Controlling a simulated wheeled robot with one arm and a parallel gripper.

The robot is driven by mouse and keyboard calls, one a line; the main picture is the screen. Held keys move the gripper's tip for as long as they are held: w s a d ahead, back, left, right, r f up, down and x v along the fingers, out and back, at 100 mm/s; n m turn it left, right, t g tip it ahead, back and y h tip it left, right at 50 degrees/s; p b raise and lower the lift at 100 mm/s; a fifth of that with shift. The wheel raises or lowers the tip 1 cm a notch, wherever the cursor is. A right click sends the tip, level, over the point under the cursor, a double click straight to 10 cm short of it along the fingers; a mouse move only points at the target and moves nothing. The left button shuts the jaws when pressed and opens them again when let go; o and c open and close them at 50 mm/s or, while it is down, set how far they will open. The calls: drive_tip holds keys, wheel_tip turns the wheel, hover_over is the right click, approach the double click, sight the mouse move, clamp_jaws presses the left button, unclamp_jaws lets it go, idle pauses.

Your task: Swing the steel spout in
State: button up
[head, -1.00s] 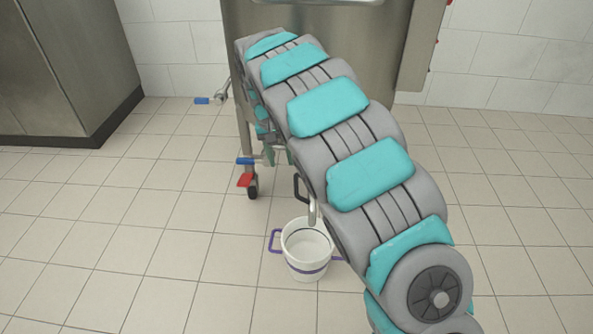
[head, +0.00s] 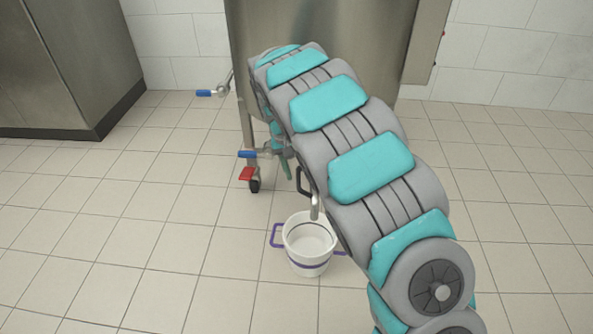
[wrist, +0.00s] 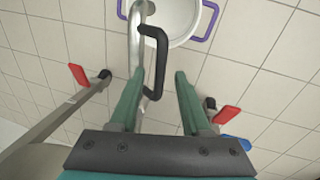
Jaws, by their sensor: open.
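The steel spout (head: 315,206) is a bent pipe whose end hangs over the white bucket (head: 307,265). In the wrist view the spout (wrist: 133,45) runs down from the bucket's near side, passing by my left finger. A black handle (wrist: 160,48) is fixed to it; it also shows in the head view (head: 301,181). My gripper (wrist: 158,75) is open, with green fingers apart and the handle's lower part showing between them. I cannot tell whether a finger touches it. In the head view my arm hides most of the spout and gripper.
A steel tank (head: 330,25) on wheeled legs stands behind my arm. Another blue lever (head: 204,93) is farther left. The tiled floor at left is clear.

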drive_tip(key=shift+c, duration=0.3)
clamp_jaws()
idle(1.1)
